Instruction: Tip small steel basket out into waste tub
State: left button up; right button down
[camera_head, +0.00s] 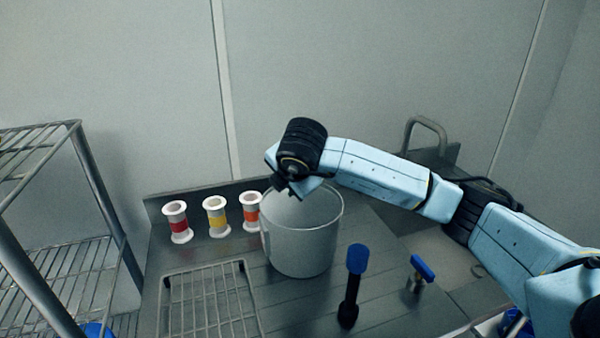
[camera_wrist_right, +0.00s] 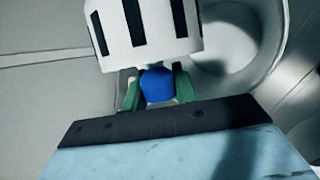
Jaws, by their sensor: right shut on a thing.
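The waste tub (camera_head: 300,252) is a grey round bucket standing upright on the worktop in the head view. Part of its pale inside (camera_wrist_right: 238,45) shows at the upper right of the wrist view. My right gripper (camera_wrist_right: 157,86) has green fingers closed on the blue grip (camera_wrist_right: 157,84) of the small basket (camera_wrist_right: 152,25), which looks pale with dark slots. In the head view my right wrist is above the tub's back left rim and hides the fingers and basket. I cannot tell the basket's tilt or contents. My left gripper is out of view.
Spools with red (camera_head: 177,224), yellow (camera_head: 216,217) and orange (camera_head: 250,213) bands stand left of the tub. A wire rack (camera_head: 210,305) lies front left. A blue-topped black tool (camera_head: 355,280) and a blue-handled valve (camera_head: 420,272) stand front right. Wire shelving (camera_head: 75,280) is far left.

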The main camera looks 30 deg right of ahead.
jog(key=shift+r+m+g+y+p, duration=0.35)
jog(key=shift+r+y, duration=0.2)
jog(key=shift+y, duration=0.45)
jog(key=y+p, duration=0.1)
jog(key=r+m+g+y, duration=0.1)
jog(key=y, duration=0.1)
jog(key=shift+r+p, duration=0.25)
jog(key=shift+p, duration=0.15)
jog(key=shift+r+m+g+y, duration=0.1)
jog(key=shift+m+g+y, duration=0.2)
jog(key=shift+y, duration=0.2)
jog(key=y+p, duration=0.1)
jog(key=r+m+g+y+p, duration=0.1)
jog(key=y+p, duration=0.1)
jog(key=shift+r, duration=0.3)
jog(key=shift+r+m+g+y+p, duration=0.25)
jog(key=shift+y+p, duration=0.65)
jog(key=shift+y, duration=0.1)
jog(key=shift+r+m+y+p, duration=0.3)
jog(key=shift+r+y+p, duration=0.25)
jog(key=shift+y+p, duration=0.35)
jog(key=shift+r+y, duration=0.15)
jog(key=shift+y, duration=0.45)
jog(key=shift+r+m+g+y+p, duration=0.25)
jog(key=shift+m+g+y+p, duration=0.2)
jog(key=shift+y, duration=0.25)
